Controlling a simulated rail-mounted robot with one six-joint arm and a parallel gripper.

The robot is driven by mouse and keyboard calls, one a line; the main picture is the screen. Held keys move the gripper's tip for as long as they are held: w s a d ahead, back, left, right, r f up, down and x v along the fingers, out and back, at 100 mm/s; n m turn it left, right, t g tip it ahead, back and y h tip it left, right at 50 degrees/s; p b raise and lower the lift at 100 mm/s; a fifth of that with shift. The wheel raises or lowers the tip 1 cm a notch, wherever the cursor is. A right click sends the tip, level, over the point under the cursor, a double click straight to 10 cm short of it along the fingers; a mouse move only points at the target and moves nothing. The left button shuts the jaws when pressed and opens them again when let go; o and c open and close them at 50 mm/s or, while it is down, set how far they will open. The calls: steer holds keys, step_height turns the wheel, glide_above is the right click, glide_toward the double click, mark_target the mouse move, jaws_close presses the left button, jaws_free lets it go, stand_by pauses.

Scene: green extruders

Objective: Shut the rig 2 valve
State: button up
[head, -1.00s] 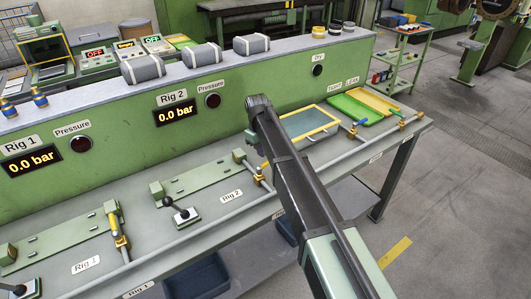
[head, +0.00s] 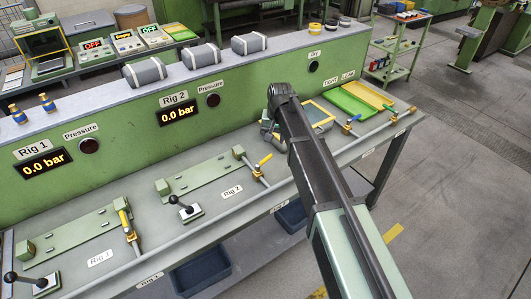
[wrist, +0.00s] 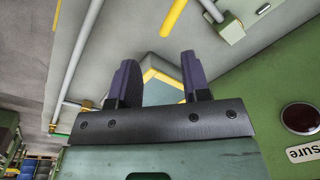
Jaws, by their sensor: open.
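The rig 2 valve (head: 257,172) sits on the short pipe right of the Rig 2 label, low on the bench. Its yellow lever (head: 264,160) points up and right, at an angle to the pipe. In the wrist view the lever (wrist: 174,17) shows at the top edge, beyond the fingertips; the valve body is out of that view. My gripper (head: 268,128) is over the bench near the green panel, beyond the valve and apart from it, partly hidden by my arm. In the wrist view my gripper (wrist: 158,72) is open with nothing between its two dark fingers.
A yellow-rimmed tray (head: 320,115) lies right of my gripper, partly behind my arm. Green and yellow trays (head: 360,100) lie farther right. The rig 1 valve (head: 128,225) and a black-knobbed lever (head: 183,206) stand to the left. The rig 2 display (head: 179,114) reads 0.0 bar.

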mark_target(267, 157)
steer(key=f+m+b, duration=0.2)
steer(key=f+b, duration=0.1)
steer(key=a+f+m+b, duration=0.1)
steer(key=f+m+b, duration=0.1)
steer(key=f+b, duration=0.2)
steer(key=w+a+f+m+t+b, duration=0.1)
steer(key=f+m+b, duration=0.2)
steer(key=shift+a+f+y+b, duration=0.15)
steer(key=shift+f+y+b, duration=0.15)
steer(key=shift+f+y, duration=0.1)
steer(key=shift+r, duration=0.15)
jaws_close()
